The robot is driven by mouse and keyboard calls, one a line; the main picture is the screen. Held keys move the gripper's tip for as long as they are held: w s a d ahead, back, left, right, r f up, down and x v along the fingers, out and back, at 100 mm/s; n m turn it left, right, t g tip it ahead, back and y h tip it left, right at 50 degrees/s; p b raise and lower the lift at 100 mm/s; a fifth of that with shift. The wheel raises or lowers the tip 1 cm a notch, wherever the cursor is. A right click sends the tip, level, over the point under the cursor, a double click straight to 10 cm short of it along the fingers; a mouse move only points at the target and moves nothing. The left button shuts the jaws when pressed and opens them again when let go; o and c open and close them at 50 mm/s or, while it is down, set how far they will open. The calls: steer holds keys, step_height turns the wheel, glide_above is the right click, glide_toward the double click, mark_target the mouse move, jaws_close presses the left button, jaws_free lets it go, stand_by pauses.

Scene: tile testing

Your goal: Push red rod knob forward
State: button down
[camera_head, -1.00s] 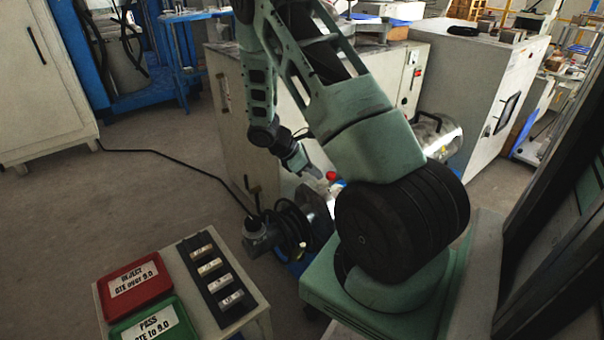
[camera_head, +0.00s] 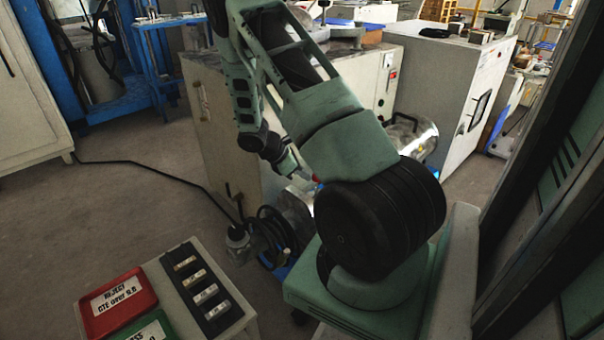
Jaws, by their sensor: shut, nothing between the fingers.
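The red rod knob (camera_head: 317,179) is a small red spot near the middle of the view. It is mostly hidden between my gripper and my large green arm link. My gripper (camera_head: 303,174) is at the end of the thin wrist section, pointing down and right, with its tip right beside the knob. I cannot tell whether they touch. The gripper is shut and empty. The machine (camera_head: 297,207) that carries the knob stands low behind my arm, and its lower part is largely covered.
A small table at the lower left holds a red reject tray (camera_head: 117,303), a green pass tray (camera_head: 150,330) and a black rack (camera_head: 196,283) with several labelled pieces. A black cable (camera_head: 150,163) crosses the floor. A beige cabinet (camera_head: 220,130) stands behind my arm.

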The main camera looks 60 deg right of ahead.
steer(key=w+a+p, duration=0.1)
steer(key=w+a+r+p, duration=0.1)
steer(key=w+a, duration=0.1)
steer(key=shift+p, duration=0.35)
steer(key=p+v, duration=0.2)
steer(key=v, duration=0.7)
steer(key=shift+w+a+p, duration=0.15)
steer(key=shift+w+p, duration=0.05)
steer(key=shift+p, duration=0.2)
steer(key=shift+r, duration=0.1)
